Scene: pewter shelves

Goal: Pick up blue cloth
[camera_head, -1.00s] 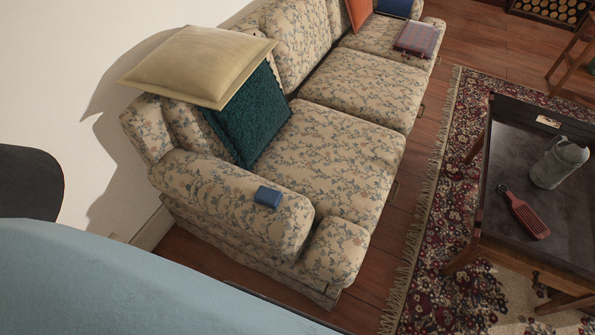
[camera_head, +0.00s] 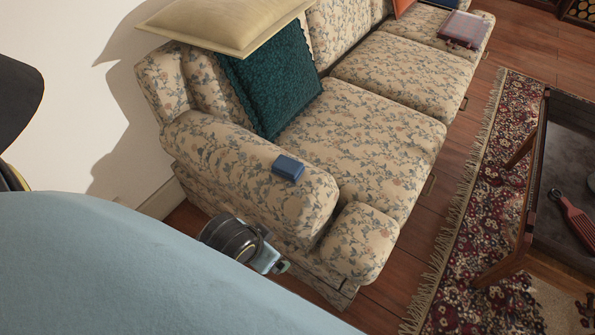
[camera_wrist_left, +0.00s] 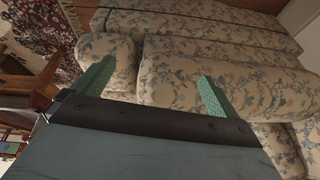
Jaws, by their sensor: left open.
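The blue cloth (camera_head: 288,167) looks like a small folded blue block. It lies on top of the floral sofa's (camera_head: 362,126) near armrest, toward its front end. My left gripper (camera_head: 277,258) is low beside the outer side of that armrest, apart from the cloth and nearer to me. In the left wrist view its two green fingers (camera_wrist_left: 154,88) are spread wide with nothing between them, facing the floral upholstery. I cannot make out the cloth in that view. My right gripper is not in view.
A case (camera_head: 465,29) lies on the far seat. A dark-topped table (camera_head: 562,165) with a red brush (camera_head: 577,216) stands right on a patterned rug (camera_head: 480,190). Wood floor separates sofa and rug.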

